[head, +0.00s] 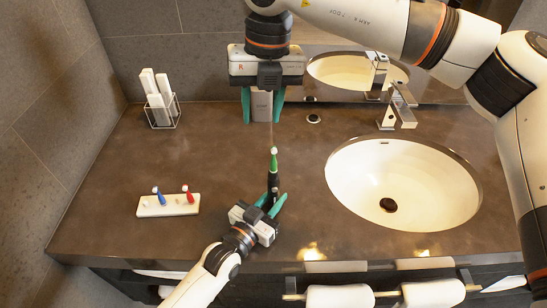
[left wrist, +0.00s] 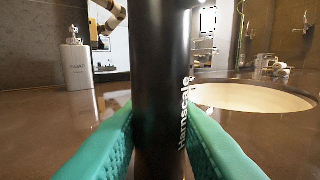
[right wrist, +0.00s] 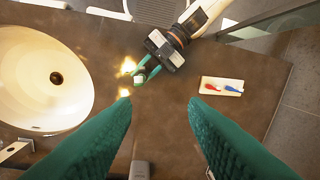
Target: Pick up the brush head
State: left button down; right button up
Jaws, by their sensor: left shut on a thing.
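A green brush head (head: 274,160) with a white tip sits on top of an upright black toothbrush handle (left wrist: 162,80). My left gripper (head: 270,201) is shut around this handle, low over the counter; the left wrist view shows the handle between its green fingers. A cream tray (head: 150,211) at the left holds a blue brush head (head: 160,198) and a red brush head (head: 189,196). My right gripper (head: 263,106) is open and empty, high over the back of the counter, with its two fingers apart (right wrist: 156,108) and the tray in view beyond them.
A round white sink (head: 345,185) with a chrome faucet (head: 400,108) takes up the right. A soap dispenser (left wrist: 76,65) stands at the back, partly behind my right gripper. A wire holder (head: 163,112) with white items stands back left. The left-centre counter is clear.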

jog(key=h, duration=0.1)
send_over(273, 164)
jog(key=w, duration=0.1)
jog(key=f, duration=0.6)
jog(key=shift+a+f, duration=0.25)
jog(key=shift+f, duration=0.15)
jog(key=shift+s+d+f, duration=0.1)
jog(key=shift+d+f, duration=0.1)
jog(key=shift+f, duration=1.2)
jog(key=shift+d+f, duration=0.15)
jog(key=shift+f, duration=1.25)
grip_shut()
